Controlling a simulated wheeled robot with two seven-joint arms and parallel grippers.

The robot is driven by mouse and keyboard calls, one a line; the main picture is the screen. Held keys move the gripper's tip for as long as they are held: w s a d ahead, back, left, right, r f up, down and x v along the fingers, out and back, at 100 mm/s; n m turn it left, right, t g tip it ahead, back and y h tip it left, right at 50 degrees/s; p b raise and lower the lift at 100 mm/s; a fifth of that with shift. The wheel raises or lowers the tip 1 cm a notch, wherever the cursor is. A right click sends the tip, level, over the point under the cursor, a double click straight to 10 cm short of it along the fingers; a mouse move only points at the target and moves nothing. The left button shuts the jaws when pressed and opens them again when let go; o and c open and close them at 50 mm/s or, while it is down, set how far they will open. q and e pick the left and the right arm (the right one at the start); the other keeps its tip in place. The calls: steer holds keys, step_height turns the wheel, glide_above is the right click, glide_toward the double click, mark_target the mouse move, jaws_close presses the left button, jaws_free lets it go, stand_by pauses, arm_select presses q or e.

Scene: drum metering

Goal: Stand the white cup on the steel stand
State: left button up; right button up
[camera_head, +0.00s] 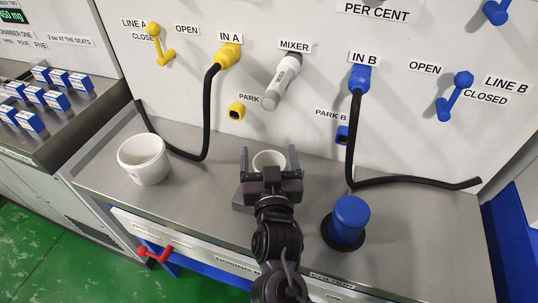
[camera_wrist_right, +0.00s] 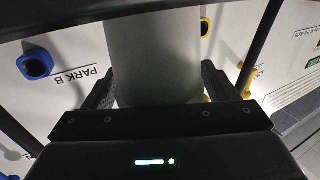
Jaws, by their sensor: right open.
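A small white cup (camera_head: 268,158) stands upright on the bench below the mixer, partly hidden by my right gripper. My right gripper (camera_head: 271,165) is open, with one finger on each side of this cup. In the right wrist view the pale cylindrical wall of the cup (camera_wrist_right: 157,60) fills the space between the fingers; I cannot tell whether they touch it. My left gripper is not in view.
A wider white tub (camera_head: 143,172) stands at the left of the bench. A blue knob on a black base (camera_head: 347,220) is to the right. The grey mixer nozzle (camera_head: 282,82) hangs above the cup. Black hoses (camera_head: 207,115) run down the panel to the bench.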

steer(key=s+p, duration=0.1)
steer(key=s, duration=0.2)
steer(key=shift+d+r+p, duration=0.1)
steer(key=shift+p, duration=0.2)
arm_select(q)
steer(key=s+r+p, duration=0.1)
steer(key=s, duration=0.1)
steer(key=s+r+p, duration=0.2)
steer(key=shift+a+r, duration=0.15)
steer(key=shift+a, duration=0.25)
arm_select(e)
steer(key=s, duration=0.8)
steer(key=shift+s+d, duration=0.35)
